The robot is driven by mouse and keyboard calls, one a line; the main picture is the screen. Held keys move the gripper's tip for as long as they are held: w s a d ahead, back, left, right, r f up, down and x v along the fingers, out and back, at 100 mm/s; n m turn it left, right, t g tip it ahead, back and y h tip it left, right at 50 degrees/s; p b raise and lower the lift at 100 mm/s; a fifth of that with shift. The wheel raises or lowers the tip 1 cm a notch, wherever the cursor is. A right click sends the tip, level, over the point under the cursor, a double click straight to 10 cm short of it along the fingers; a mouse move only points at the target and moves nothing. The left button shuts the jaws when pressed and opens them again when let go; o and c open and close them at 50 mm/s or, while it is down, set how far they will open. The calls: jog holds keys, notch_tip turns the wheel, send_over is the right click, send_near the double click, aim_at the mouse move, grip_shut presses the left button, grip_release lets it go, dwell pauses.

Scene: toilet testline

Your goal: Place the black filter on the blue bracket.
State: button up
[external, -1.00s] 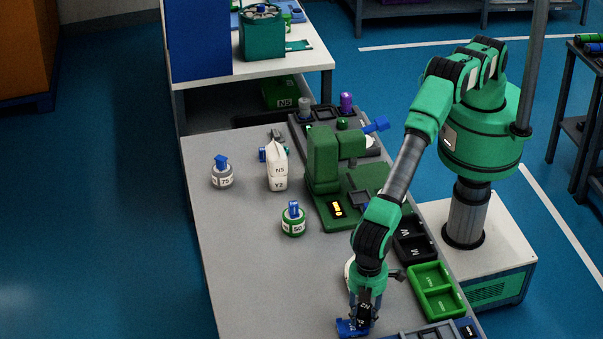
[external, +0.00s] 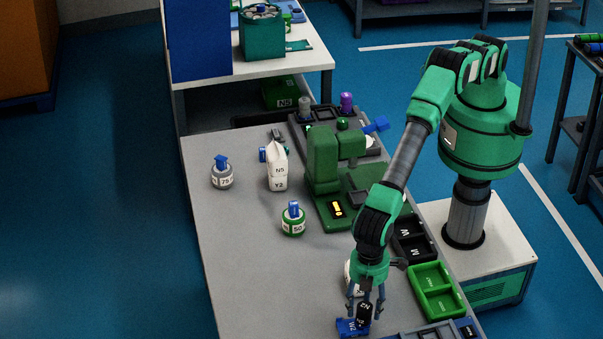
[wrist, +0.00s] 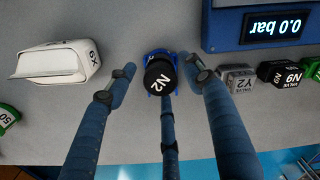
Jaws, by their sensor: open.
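The black filter (external: 364,312), marked N2, sits at the blue bracket (external: 346,328) near the front edge of the bench. In the wrist view the round black filter (wrist: 160,77) covers most of the blue bracket (wrist: 153,54), whose edges show around it. The exact seating is hidden. My gripper (external: 367,301) is just above the filter with its fingers spread. In the wrist view my gripper (wrist: 161,72) has fingers on either side of the filter, with visible gaps to it, and another finger below it.
A white bag-shaped item (wrist: 55,61) lies left of the gripper in the wrist view. A blue display (wrist: 262,25) reads 0.0 bar, with valve blocks (wrist: 278,74) below it. A green tray (external: 435,291) stands to the right.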

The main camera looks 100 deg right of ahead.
notch_tip(320, 180, up, 8)
jog(key=shift+p, duration=0.3)
dwell(0.7)
